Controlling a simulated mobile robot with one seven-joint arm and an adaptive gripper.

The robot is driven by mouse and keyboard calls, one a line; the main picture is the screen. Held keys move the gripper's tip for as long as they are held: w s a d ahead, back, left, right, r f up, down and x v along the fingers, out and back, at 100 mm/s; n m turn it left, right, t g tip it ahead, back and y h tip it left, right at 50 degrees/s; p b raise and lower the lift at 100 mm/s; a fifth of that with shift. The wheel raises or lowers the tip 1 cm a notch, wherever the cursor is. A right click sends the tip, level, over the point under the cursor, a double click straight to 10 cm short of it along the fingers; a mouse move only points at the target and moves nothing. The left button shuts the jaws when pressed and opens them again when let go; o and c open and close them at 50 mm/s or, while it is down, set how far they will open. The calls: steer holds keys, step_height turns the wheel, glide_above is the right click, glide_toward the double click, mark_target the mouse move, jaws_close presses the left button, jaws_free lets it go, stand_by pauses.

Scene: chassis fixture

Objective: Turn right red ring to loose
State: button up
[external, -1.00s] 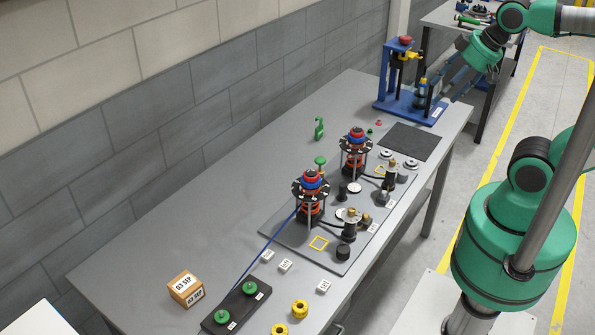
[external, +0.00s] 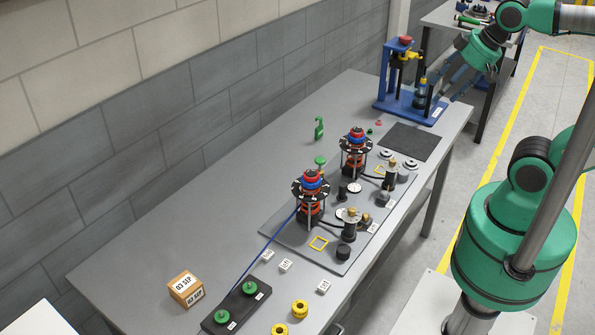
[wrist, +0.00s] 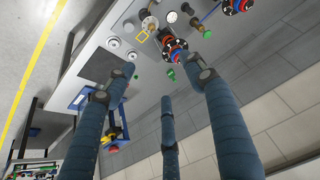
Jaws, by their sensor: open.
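Two round fixtures stand on the grey bench, each with a red and blue ring stack on a black-and-white collar. The right one in the external view has a red ring (external: 356,131) over a blue ring; the nearer left one has a red ring (external: 311,174) on a blue ring. My gripper (external: 447,92) is at the far right end of the bench, by the blue press stand and well away from both stacks. In the wrist view my gripper (wrist: 166,82) has its three blue fingers spread and nothing between them. One fixture (wrist: 175,50) shows beyond the fingertips.
A blue press stand (external: 392,103) is close to my gripper. A dark mat (external: 412,141) lies between it and the right fixture. Brass-topped posts, discs and a green hook-like part (external: 319,129) surround the fixtures. A date box (external: 186,289) sits at the near end.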

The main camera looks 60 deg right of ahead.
steer(key=w+r+m+g+p, duration=0.1)
steer(key=w+p, duration=0.2)
steer(key=w, duration=0.3)
steer(key=m+g+p, duration=0.4)
steer(key=g+p, duration=0.1)
steer(key=p, duration=0.2)
glide_above(357, 129)
step_height(357, 129, down, 9)
steer(key=shift+d+f, duration=0.15)
steer(key=shift+f, duration=0.1)
step_height(357, 129, down, 14)
steer(key=shift+r, duration=0.2)
steer(key=shift+c, duration=0.5)
steer(key=c, duration=1.1)
